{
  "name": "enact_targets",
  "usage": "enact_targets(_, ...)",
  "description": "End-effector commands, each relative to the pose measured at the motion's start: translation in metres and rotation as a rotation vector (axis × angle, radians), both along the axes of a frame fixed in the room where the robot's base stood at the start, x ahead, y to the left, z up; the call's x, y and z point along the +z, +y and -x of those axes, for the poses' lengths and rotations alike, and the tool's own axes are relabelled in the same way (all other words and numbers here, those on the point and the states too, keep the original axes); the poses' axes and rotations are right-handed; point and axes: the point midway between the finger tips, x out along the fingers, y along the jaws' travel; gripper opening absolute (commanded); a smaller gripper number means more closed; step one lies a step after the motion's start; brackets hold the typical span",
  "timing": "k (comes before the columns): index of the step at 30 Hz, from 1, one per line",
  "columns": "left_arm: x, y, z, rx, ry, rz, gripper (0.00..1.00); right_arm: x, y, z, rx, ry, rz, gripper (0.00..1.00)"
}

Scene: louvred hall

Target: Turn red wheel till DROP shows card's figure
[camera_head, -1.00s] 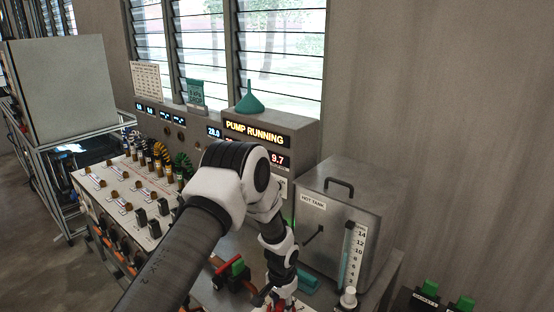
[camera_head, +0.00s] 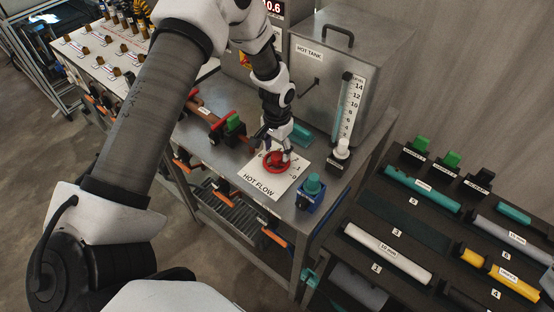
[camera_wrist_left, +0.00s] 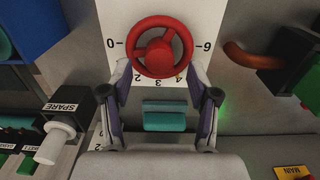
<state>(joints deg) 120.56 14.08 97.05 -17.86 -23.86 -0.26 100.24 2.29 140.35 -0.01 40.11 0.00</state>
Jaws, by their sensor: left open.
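The red wheel (camera_head: 277,163) is mounted on the white HOT FLOW dial plate (camera_head: 262,186) on the bench. In the left wrist view the wheel (camera_wrist_left: 161,47) shows three spokes, with dial numbers around it. My left gripper (camera_head: 276,152) is at the wheel. In the wrist view its fingers (camera_wrist_left: 161,73) are apart, one on each side of the wheel's lower rim; I cannot tell whether they touch it. The card is not in view.
The hot tank (camera_head: 345,75) with a level gauge stands behind the wheel. A blue block with a teal knob (camera_head: 312,188) and a white SPARE knob (camera_head: 341,149) stand to the right. A red-handled valve (camera_head: 224,126) is left. A dark rack with tubes (camera_head: 450,230) is right.

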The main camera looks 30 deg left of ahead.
Motion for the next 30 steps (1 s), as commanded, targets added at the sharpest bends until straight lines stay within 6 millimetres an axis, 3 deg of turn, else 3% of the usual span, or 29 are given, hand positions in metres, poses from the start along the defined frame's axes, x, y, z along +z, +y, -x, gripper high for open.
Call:
enact_targets(1,-0.013,0.0,0.0,0.0,0.0,0.0,0.6,-0.012,0.0,0.0,0.0,0.0,0.0,0.46)
enact_targets(4,-0.027,0.0,0.0,0.0,0.0,0.0,0.6,-0.024,0.0,0.0,0.0,0.0,0.0,0.46)
enact_targets(7,-0.021,0.0,0.0,0.0,-0.001,0.0,0.6,-0.017,0.0,0.0,0.0,0.001,0.0,0.46)
enact_targets(16,-0.039,0.0,0.0,0.0,-0.002,0.0,0.6,-0.028,0.0,0.0,0.0,0.0,0.0,0.46)
enact_targets(23,-0.041,0.0,0.001,0.0,0.002,0.0,0.6,-0.028,0.0,0.0,0.0,0.0,0.0,0.46)
enact_targets(24,-0.041,0.0,0.001,0.001,0.002,0.001,0.66,-0.028,0.0,0.0,0.0,0.0,0.0,0.46)
enact_targets(30,-0.043,0.0,0.002,0.0,0.004,0.001,0.0,-0.028,0.0,0.0,0.0,0.0,0.0,0.46)
